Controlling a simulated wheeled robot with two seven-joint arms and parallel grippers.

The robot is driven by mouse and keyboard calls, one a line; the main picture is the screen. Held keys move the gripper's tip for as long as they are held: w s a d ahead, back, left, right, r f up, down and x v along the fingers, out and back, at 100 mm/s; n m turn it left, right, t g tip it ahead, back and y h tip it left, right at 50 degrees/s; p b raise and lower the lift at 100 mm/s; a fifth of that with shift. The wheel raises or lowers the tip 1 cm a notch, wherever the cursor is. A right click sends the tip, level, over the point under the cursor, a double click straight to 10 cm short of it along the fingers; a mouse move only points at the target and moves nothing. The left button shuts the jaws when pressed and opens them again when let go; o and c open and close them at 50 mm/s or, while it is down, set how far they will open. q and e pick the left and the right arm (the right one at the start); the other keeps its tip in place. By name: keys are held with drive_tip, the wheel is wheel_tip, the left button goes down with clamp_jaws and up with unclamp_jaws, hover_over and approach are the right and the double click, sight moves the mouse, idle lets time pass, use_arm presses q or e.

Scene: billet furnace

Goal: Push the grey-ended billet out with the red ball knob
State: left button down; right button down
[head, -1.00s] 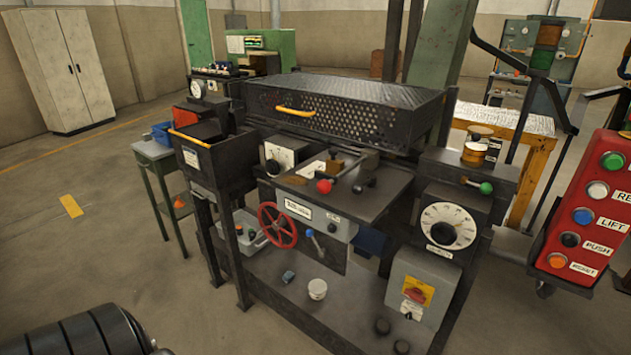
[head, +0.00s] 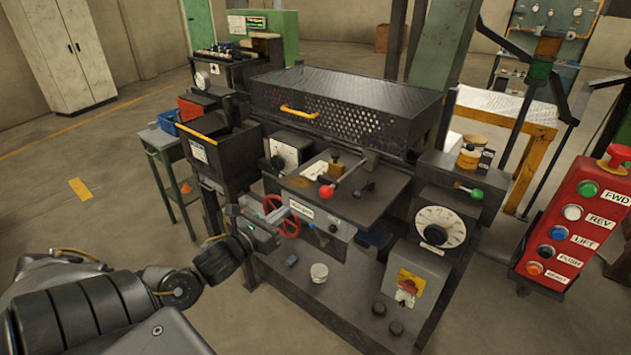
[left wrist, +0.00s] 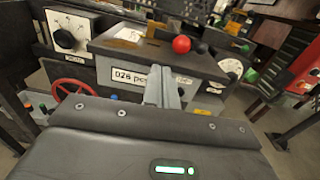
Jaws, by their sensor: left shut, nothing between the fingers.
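The red ball knob (head: 326,191) sits at the near end of a rod on top of the dark furnace bench, in front of the perforated hood (head: 345,106). It also shows in the left wrist view (left wrist: 181,44), beyond my fingers. My left gripper (head: 282,213) is shut and empty, in front of the bench by the red handwheel (head: 287,225), apart from and to the left of the knob. I cannot make out a grey-ended billet. My right gripper is not in view.
A green ball knob (head: 476,194) stands on the right housing above a white dial (head: 439,227). A red button box (head: 572,223) is at the far right. A dark bin (head: 220,150) stands at the left of the bench. Open floor lies at the left.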

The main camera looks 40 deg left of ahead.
sight(323, 181)
use_arm(q)
drive_tip(key=shift+d+r, duration=0.2)
drive_tip(key=shift+r, duration=0.2)
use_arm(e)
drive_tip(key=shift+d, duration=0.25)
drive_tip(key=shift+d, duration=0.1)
